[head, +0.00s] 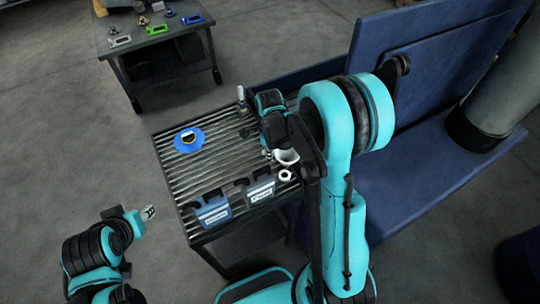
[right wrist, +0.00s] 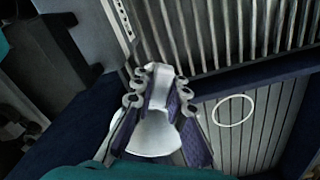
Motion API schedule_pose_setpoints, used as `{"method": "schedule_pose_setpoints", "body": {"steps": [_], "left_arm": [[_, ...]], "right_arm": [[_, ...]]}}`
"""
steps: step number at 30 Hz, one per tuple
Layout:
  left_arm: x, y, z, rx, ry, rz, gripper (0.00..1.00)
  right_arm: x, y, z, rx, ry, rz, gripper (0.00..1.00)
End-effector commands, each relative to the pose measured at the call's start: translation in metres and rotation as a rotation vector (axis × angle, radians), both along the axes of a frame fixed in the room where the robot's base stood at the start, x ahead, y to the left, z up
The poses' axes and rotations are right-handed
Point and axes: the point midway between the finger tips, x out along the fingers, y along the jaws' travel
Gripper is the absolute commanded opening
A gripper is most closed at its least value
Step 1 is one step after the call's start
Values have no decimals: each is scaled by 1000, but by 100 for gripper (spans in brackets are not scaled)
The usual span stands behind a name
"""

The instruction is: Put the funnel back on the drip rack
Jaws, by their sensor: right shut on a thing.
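The white funnel (right wrist: 154,132) is between the fingers of my right gripper (right wrist: 160,98), which is shut on it. Its wide mouth faces the wrist camera. In the head view the white funnel (head: 288,157) shows just below my right gripper (head: 274,150), over the right side of a slatted metal top (head: 222,160). My arm hides part of that area. I cannot tell for sure which slatted surface is the drip rack. In the right wrist view, a grey slatted panel (right wrist: 262,125) carries a thin white ring mark (right wrist: 234,110). My left gripper (head: 148,212) is off the table's left side; its opening is unclear.
A blue round piece (head: 189,140) lies on the slatted top. A blue holder (head: 211,209) and a dark holder (head: 257,190) stand at its front edge. A small white ring-like piece (head: 286,175) lies nearby. A blue bench (head: 430,185) borders the right. A cart (head: 150,45) stands behind.

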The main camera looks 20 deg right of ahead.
Motion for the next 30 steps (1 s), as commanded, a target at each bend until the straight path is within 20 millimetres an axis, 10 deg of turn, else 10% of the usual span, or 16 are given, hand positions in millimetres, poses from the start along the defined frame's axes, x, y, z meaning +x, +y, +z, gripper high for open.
{"method": "schedule_pose_setpoints", "body": {"steps": [19,30], "left_arm": [[0,0,-51,0,0,0,40],[0,0,-55,0,0,0,40]], "right_arm": [[0,0,-71,0,0,0,0],[0,0,-75,0,0,0,0]]}}
